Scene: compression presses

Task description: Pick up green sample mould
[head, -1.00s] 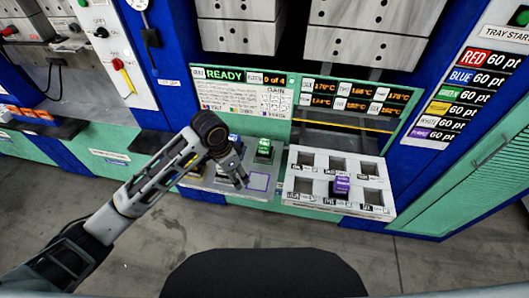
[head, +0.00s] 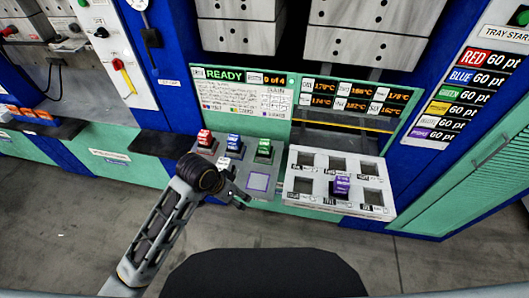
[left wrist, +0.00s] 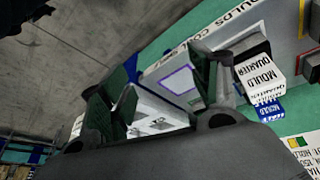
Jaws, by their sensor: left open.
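The green sample mould (head: 265,148) stands at the back right of the grey mould shelf (head: 274,189) in the head view. My left gripper (head: 239,198) is open and empty over the shelf's front edge, nearer to me than the green mould and to its left. It is apart from the green mould. In the left wrist view the open fingers (left wrist: 160,88) have nothing between them. I cannot make out the green mould in that view. My right gripper is in neither view.
A red mould (head: 204,139), a blue mould (head: 234,143) and a white mould (head: 224,163) stand on the shelf. A purple-outlined square (head: 258,181) there is empty. The white tray (head: 300,190) to the right holds a purple mould (head: 341,187) in one slot.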

